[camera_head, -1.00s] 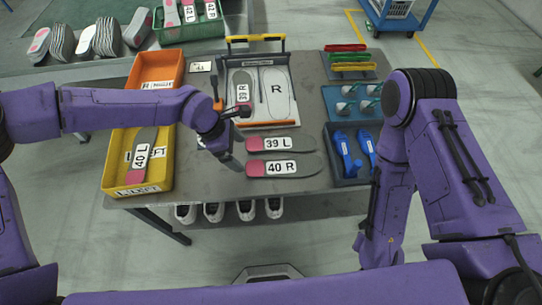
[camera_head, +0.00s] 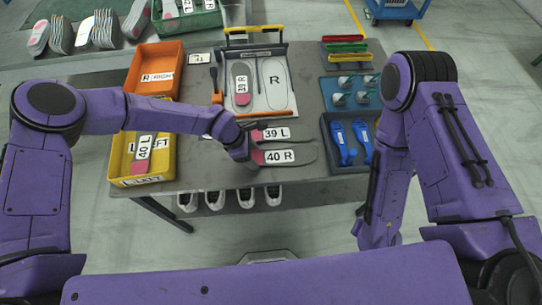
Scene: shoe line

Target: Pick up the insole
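Two grey insoles with pink heels lie side by side on the table, the 39 L insole (camera_head: 300,132) behind the 40 R insole (camera_head: 301,156). My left gripper (camera_head: 254,145) is at their pink heel ends, with its dark fingers apart and partly covering the heels. Nothing shows held in it; whether it touches an insole I cannot tell. The 39 R insole (camera_head: 241,73) lies on the left half of the white board (camera_head: 287,107), beside an outline marked R. The 40 L insole (camera_head: 146,139) lies in the yellow bin (camera_head: 117,160). My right gripper is out of view.
An orange bin (camera_head: 170,51) stands behind the yellow one. At the right are a tray of coloured clips (camera_head: 347,49), a teal tray (camera_head: 335,82) and a dark tray with blue tools (camera_head: 346,142). Several shoes (camera_head: 216,199) sit under the table. The table's front centre is clear.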

